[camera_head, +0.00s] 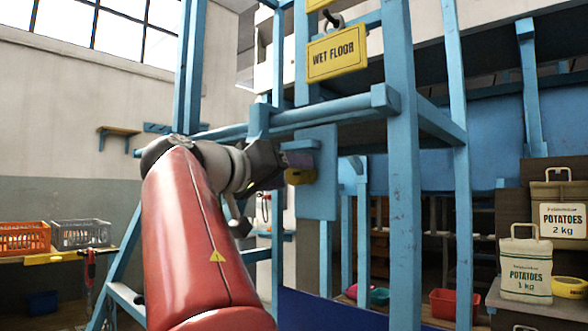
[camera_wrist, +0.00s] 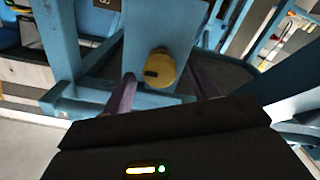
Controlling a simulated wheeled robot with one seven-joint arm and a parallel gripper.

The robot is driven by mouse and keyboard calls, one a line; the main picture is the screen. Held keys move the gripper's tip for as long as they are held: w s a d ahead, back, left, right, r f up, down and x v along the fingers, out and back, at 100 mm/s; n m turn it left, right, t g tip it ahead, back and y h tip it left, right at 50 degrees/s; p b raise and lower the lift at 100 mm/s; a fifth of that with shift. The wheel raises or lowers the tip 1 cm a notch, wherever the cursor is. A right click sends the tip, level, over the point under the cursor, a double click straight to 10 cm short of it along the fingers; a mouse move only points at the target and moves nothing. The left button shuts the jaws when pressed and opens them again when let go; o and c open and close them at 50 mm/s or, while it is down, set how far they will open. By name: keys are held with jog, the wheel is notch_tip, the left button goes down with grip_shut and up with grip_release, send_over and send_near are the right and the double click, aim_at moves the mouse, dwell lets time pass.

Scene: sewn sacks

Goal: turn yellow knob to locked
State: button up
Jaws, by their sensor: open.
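The yellow knob (camera_wrist: 160,68) is round and sits on a blue panel (camera_wrist: 158,25) of the blue frame. It has a dark slot or mark on its left side in the wrist view. In the wrist view my gripper (camera_wrist: 163,93) is open, with one purple finger on each side of the knob. Gaps show between the fingers and the knob. I cannot tell how far the fingertips are from the panel.
A yellow "WET FLOOR" sign (camera_head: 337,58) hangs above the panel. A blue crossbar (camera_head: 325,110) runs just above my gripper, and a blue post (camera_head: 402,200) stands to the right. Potato sacks (camera_head: 526,265) stand at far right, crates (camera_head: 80,234) at left.

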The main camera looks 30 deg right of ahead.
jog(key=shift+p+x, duration=0.3)
jog(key=shift+x, duration=1)
jog(key=c, duration=1)
